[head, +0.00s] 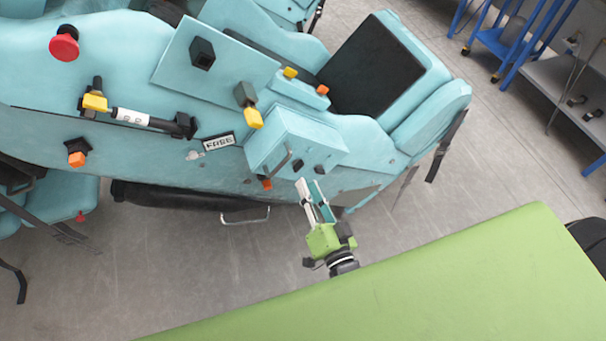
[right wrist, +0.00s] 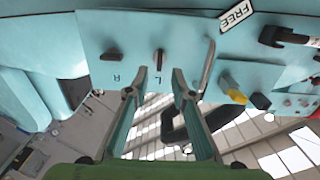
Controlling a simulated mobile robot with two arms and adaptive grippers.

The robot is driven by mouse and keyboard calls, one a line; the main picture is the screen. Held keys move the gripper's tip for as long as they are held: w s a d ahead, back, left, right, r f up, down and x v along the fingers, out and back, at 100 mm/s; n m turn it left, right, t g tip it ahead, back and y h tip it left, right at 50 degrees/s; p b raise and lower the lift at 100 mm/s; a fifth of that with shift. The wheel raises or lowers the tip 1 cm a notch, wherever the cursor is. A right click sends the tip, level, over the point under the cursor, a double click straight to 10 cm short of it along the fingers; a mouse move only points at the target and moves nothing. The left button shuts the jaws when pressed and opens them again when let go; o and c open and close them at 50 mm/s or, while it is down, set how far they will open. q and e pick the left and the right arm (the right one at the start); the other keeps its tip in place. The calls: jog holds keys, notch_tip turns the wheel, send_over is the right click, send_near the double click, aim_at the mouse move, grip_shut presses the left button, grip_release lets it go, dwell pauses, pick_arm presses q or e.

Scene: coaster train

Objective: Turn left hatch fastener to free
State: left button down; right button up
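The teal hatch box (head: 285,135) carries two small dark knobs on its front face. In the right wrist view the knob marked L (right wrist: 159,60) stands upright in the picture, and the knob marked R (right wrist: 113,54) is to its left. In the head view the left knob (head: 298,164) is nearest the metal handle and the other knob (head: 320,168) is to its right. My right gripper (head: 308,183) is open and empty, just below the box. In the wrist view its fingertips (right wrist: 154,82) are spread on either side of the L mark, apparently short of the knob. My left gripper is not in view.
A metal handle (right wrist: 208,66) is right of the L knob. A FREE sign (head: 219,142) is on the teal train body, with yellow, orange and red controls around it.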

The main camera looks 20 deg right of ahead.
jog(key=s, duration=0.5)
jog(key=shift+s+d, duration=0.1)
jog(key=shift+s, duration=0.25)
jog(key=s+f+n+g+y+b, duration=0.1)
jog(key=s+f+n+g, duration=0.25)
jog(key=f, duration=1.05)
jog(key=s+f+n+g+y+b, duration=0.1)
jog(key=s+f+n+g, duration=0.3)
jog(key=f, duration=1.1)
jog(key=s+d+f+n+g+h, duration=0.1)
jog(key=s+d+f+g, duration=0.3)
jog(key=s+f, duration=0.4)
jog(key=s+d+f+n+g+h+b, duration=0.1)
jog(key=s+d+f+g, duration=0.3)
jog(key=s+f, duration=0.5)
jog(key=s+n+g, duration=0.1)
jog(key=s, duration=0.5)
jog(key=shift+s+f+h+b, duration=0.2)
jog(key=shift+s+h+b, duration=0.1)
jog(key=shift+s, duration=0.1)
jog(key=shift+w+g, duration=0.15)
jog(key=shift+g, duration=0.1)
